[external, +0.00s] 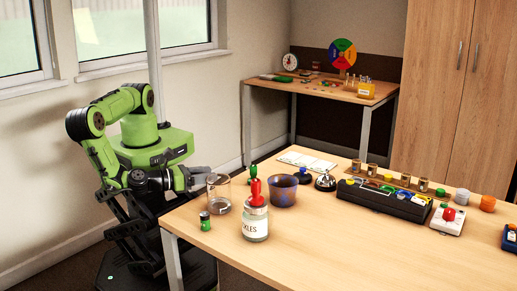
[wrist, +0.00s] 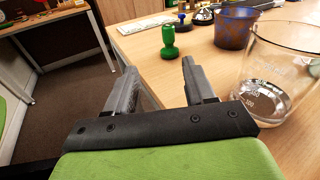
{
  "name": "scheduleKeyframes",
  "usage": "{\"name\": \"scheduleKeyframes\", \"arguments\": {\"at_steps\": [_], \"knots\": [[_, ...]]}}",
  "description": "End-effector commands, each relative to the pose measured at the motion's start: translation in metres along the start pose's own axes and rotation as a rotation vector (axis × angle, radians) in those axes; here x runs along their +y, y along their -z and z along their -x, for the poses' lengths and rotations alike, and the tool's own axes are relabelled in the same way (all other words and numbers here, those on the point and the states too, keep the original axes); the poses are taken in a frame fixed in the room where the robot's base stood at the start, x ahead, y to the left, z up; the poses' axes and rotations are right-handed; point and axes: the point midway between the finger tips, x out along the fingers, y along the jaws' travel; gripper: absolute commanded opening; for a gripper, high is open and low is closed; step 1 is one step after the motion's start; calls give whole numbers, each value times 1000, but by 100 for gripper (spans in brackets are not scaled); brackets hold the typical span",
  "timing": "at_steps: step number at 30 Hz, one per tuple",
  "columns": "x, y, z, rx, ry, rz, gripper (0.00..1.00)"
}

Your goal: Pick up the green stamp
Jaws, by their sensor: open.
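The green stamp (wrist: 169,42) stands upright on the table in the wrist view, ahead of and a little above the gap between my fingers. In the external view the green stamp (external: 251,172) shows only partly, behind the red-handled object on the pickle jar. My gripper (wrist: 158,72) is open and empty, with the fingers spread near the table's edge. In the external view my gripper (external: 203,176) is at the table's left edge, beside the glass beaker (external: 218,193). The stamp is apart from the fingers.
In the wrist view the beaker (wrist: 279,75) stands close to the right finger, with a dark blue cup (wrist: 235,27) behind it. A dark stamp (external: 303,176) and a bell (external: 326,182) stand farther back. The pickle jar (external: 255,223) and a small green-topped jar (external: 205,222) stand nearer the front.

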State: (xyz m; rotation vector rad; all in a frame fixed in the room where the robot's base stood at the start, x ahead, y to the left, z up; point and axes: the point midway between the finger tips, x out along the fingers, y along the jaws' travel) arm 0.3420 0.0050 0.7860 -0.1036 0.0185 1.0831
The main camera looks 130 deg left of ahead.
Motion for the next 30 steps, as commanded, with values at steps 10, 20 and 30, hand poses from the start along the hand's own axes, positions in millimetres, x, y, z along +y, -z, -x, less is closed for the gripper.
{"name": "scheduleKeyframes", "arguments": {"at_steps": [10, 20, 30], "knots": [[-7, 5, -46, -69, 70, -80, 54], [-12, 2, -106, -66, 72, -79, 54], [-17, 1, -155, -64, 73, -78, 54]]}}
